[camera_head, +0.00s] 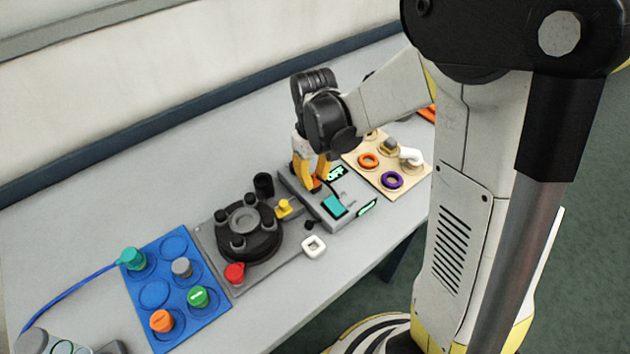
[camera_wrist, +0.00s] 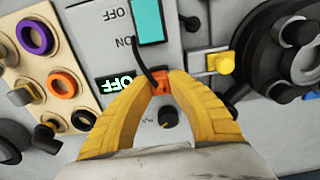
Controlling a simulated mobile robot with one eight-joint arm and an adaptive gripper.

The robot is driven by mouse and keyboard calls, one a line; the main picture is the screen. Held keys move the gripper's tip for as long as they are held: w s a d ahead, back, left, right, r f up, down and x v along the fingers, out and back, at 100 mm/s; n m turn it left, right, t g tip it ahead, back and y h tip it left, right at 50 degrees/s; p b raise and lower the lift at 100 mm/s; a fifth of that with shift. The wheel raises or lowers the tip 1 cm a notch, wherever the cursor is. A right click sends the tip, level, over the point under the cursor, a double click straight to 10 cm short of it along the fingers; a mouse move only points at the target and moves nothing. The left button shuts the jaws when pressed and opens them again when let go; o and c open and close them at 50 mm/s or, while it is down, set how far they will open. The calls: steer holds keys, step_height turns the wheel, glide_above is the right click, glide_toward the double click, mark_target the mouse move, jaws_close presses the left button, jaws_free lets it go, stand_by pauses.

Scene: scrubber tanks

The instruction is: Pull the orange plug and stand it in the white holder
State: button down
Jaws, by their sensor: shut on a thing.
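The orange plug (camera_wrist: 160,84) is between the two yellow fingertips of my gripper (camera_wrist: 160,80), which is shut on it. A black cable bends away from the plug. In the head view my gripper (camera_head: 309,180) points down at the grey switch box (camera_head: 337,214), and a bit of orange (camera_head: 316,184) shows at its tips. The plug is at the box's face; I cannot tell whether it is still seated. The white holder (camera_head: 314,246), a small square block with a dark opening, stands at the near edge of the grey plate, apart from my gripper, and looks empty.
A teal switch (camera_wrist: 148,20) and lit OFF display (camera_wrist: 116,84) are on the box. A beige board with rings (camera_head: 405,183) lies right. A black valve wheel (camera_head: 247,228), yellow part (camera_head: 284,208) and blue board (camera_head: 172,291) lie left. The table's near edge is close to the holder.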

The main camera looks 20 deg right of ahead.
mark_target(314, 178)
steer(key=shift+r, duration=0.15)
steer(key=shift+r+p, duration=1.8)
steer(key=shift+r, duration=0.55)
steer(key=s+a, duration=0.2)
steer(key=s, duration=0.5)
steer(key=s+a+p, duration=0.1)
steer(key=s+a, duration=0.2)
steer(key=s, duration=0.4)
steer(key=shift+a, duration=0.25)
steer(key=shift+f, duration=0.15)
step_height(314, 178, down, 6)
steer(key=b, duration=0.6)
steer(key=shift+f, duration=0.15)
